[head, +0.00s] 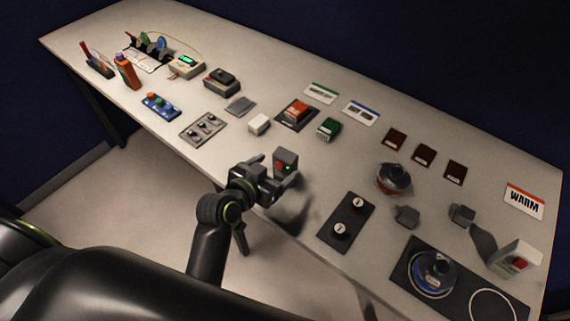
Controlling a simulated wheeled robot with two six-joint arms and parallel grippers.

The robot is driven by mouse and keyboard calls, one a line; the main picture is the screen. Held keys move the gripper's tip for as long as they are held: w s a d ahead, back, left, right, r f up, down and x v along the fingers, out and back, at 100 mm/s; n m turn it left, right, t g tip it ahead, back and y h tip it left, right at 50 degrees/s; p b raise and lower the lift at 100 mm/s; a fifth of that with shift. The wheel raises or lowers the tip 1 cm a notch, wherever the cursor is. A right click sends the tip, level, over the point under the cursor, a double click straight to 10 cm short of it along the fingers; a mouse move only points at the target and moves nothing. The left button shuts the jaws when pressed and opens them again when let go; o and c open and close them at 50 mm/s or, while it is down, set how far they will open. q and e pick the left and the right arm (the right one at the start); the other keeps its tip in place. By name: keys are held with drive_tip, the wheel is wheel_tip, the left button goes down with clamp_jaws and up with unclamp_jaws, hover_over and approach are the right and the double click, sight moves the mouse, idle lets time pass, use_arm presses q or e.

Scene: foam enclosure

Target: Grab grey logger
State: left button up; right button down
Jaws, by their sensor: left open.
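A small dark grey device (286,158) with a red patch and a green light stands upright near the table's front edge; it looks like the grey logger. My left gripper (281,176) is open at this device, its fingers reaching around the lower part. The fingers hide the device's base, and I cannot tell whether they touch it. My right gripper is not in view.
A kettle-like pot (433,272) sits on a black hob at the front right.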

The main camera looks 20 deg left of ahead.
sight(289, 158)
use_arm(q)
drive_tip(key=shift+x, duration=0.85)
drive_tip(key=shift+w+d+p, duration=0.15)
drive_tip(key=shift+w+p, duration=0.05)
drive_tip(key=shift+p, duration=0.1)
drive_tip(key=p+x, duration=0.1)
drive_tip(key=x, duration=0.2)
drive_tip(key=shift+w+d, duration=0.25)
drive_tip(key=shift+w, duration=0.1)
drive_tip(key=shift+w+f, duration=0.2)
drive_tip(key=shift+w, duration=0.15)
drive_tip(key=shift+c, duration=0.5)
drive_tip(key=c, duration=1)
